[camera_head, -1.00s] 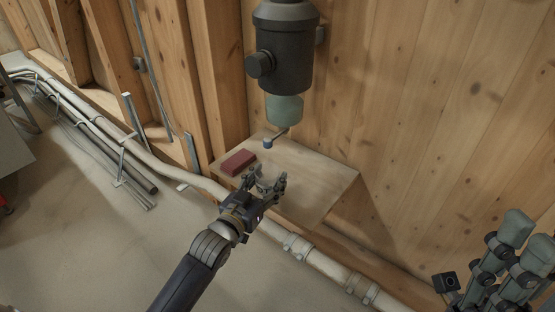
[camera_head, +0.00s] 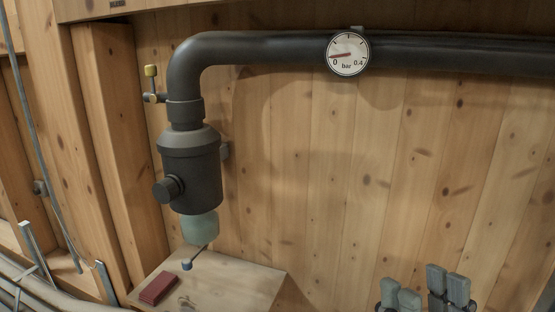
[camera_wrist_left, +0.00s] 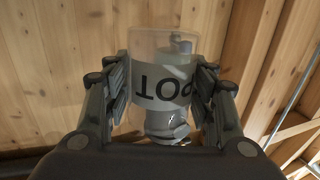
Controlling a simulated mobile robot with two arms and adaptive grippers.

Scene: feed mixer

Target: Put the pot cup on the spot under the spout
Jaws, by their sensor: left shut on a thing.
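The pot cup (camera_wrist_left: 163,80) is a clear cup with a white label reading POT, upside down in the left wrist view. My left gripper (camera_wrist_left: 162,92) is shut on it, one finger at each side. In the head view, the spout (camera_head: 200,229) is a pale green, translucent outlet under a dark cylinder. A wooden shelf (camera_head: 235,285) lies under the spout; the spot is not clearly visible. My right gripper (camera_head: 424,288) is at the bottom right, fingers apart and empty, away from the shelf.
A red block (camera_head: 158,288) lies on the shelf's left side. A dark pipe (camera_head: 270,48) with a pressure gauge (camera_head: 348,54) runs along the wooden wall above. A yellow-tipped valve (camera_head: 151,72) sits left of the pipe bend. A pale pipe runs along the lower left.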

